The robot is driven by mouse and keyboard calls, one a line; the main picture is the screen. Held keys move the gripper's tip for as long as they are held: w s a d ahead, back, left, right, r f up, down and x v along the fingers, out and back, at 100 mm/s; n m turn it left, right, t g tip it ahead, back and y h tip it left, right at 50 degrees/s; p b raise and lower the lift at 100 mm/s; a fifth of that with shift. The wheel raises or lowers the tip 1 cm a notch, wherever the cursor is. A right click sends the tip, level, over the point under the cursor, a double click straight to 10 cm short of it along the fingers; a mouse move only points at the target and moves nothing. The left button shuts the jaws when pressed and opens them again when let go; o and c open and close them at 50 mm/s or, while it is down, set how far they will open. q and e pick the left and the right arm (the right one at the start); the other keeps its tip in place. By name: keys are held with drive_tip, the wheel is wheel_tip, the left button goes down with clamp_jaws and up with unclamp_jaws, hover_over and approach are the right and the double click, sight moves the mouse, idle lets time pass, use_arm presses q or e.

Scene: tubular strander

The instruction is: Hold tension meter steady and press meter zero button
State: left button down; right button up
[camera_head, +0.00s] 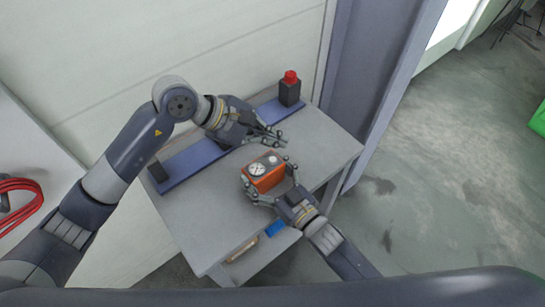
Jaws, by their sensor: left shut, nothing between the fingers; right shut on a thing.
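The tension meter (263,173) is an orange box with a grey top face that bears a round white dial and small dark details. It is at the front right part of the small grey table. My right gripper (268,187) is shut on it, with fingers at its left and right sides. My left gripper (277,136) is shut and empty, just behind and above the meter, apart from it in the picture. The zero button is too small to tell apart on the top face.
A blue strip (196,159) runs along the back of the grey table (205,222). A dark block with a red top (290,88) stands at its right end. A blue item (275,228) lies on a lower shelf. Red cable (22,192) is at far left. The table's front left is clear.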

drive_tip(key=o, duration=1.3)
